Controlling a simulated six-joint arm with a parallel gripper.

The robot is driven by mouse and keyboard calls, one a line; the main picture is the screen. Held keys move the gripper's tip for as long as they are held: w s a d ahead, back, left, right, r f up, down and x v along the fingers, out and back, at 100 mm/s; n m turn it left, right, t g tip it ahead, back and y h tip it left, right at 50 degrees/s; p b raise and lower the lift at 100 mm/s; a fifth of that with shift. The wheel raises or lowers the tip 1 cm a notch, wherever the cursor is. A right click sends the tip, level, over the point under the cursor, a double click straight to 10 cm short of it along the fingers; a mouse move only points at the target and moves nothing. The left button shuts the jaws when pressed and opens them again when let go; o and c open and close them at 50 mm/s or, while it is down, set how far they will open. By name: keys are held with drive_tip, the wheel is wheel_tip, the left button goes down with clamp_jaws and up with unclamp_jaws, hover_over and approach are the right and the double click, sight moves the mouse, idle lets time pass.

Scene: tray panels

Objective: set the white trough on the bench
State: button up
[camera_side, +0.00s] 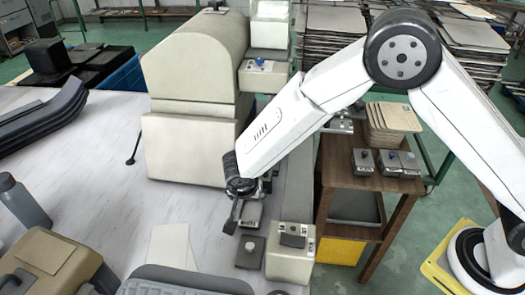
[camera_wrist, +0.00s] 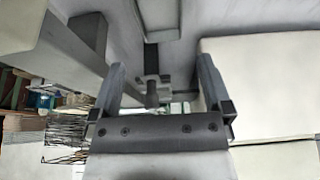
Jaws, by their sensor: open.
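My gripper (camera_side: 240,216) is low over the right part of the bench, in front of a large cream machine. In the wrist view its two fingers (camera_wrist: 160,78) stand wide apart, with nothing clearly held between them. A small grey fitting shows beyond the gap. The bench (camera_side: 95,185) has a pale, streaked top. I cannot pick out a white trough with certainty. A pale shape with a raised rim (camera_wrist: 157,18) shows at the top of the wrist view, but I cannot tell what it is.
The cream machine (camera_side: 195,75) stands behind my gripper. A small cream box (camera_side: 291,255) and a grey block with a knob (camera_side: 250,253) are close in front. A long dark grey piece (camera_side: 45,118) lies at left. The bench middle is mostly clear.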

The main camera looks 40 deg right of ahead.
drive_tip(key=shift+s+a+r, duration=0.15)
drive_tip(key=shift+a+r, duration=0.05)
drive_tip(key=shift+r, duration=0.45)
drive_tip(key=s+d+r+n+y, duration=0.1)
drive_tip(key=s+d+r+n, duration=0.3)
drive_tip(key=s+d, duration=0.4)
drive_tip(key=s+d+r+n+y, duration=0.2)
drive_tip(key=s+d+r+n, duration=0.3)
drive_tip(key=s+d, duration=0.3)
drive_tip(key=d+r, duration=0.1)
drive_tip(key=d, duration=0.3)
drive_tip(key=shift+s+g, duration=0.25)
drive_tip(key=shift+g, duration=0.05)
